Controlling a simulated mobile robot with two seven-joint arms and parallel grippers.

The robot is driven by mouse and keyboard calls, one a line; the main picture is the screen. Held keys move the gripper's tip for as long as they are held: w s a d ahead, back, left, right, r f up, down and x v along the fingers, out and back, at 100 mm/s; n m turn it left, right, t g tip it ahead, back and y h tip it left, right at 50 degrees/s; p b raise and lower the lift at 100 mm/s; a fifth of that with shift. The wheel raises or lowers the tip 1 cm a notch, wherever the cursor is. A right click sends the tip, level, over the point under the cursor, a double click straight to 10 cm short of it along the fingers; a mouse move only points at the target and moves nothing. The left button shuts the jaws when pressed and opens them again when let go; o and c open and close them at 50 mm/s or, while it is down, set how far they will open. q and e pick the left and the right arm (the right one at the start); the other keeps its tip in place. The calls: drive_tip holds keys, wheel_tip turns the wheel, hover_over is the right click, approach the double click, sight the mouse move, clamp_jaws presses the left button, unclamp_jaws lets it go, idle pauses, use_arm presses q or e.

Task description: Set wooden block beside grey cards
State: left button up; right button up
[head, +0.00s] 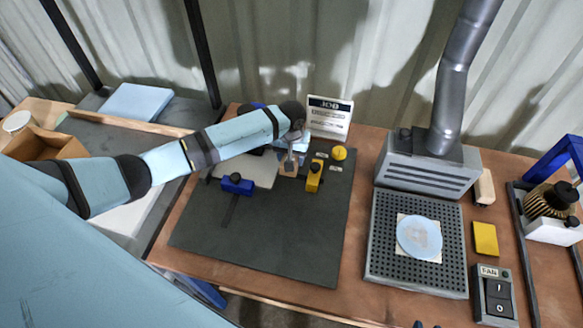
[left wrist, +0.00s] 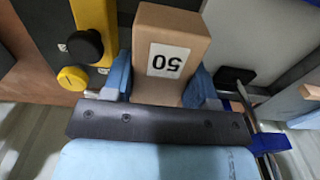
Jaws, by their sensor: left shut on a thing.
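My left gripper (head: 291,156) is over the back of the dark work mat (head: 265,235). It is shut on the wooden block (head: 288,169), which shows in the left wrist view (left wrist: 185,28) as a tan block with a white "50" label, between blue fingertips. A flat pale grey piece (head: 250,169), possibly the grey cards, lies just left of the block in the head view, partly hidden by my arm. In the left wrist view a pale grey surface (left wrist: 270,35) is right of the block. Whether the block touches the mat is unclear. My right gripper is not in view.
A blue clamp (head: 237,184) sits at the grey piece's front edge. A yellow clamp (head: 314,177) and yellow knob (head: 339,153) are close right of the block. A JOB sign (head: 330,116) stands behind. The mat's front is clear. A perforated grid (head: 385,255) is farther right.

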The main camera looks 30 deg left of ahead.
use_arm(q)
wheel_tip(320, 180, down, 2)
drive_tip(key=shift+f+b, duration=0.15)
drive_tip(key=shift+b, duration=0.15)
wheel_tip(320, 180, down, 4)
drive_tip(key=b, duration=0.3)
drive_tip(key=shift+r, duration=0.2)
drive_tip(key=shift+f+b, duration=0.25)
drive_tip(key=shift+b, duration=0.05)
drive_tip(key=shift+r, duration=0.15)
drive_tip(key=o, duration=0.7)
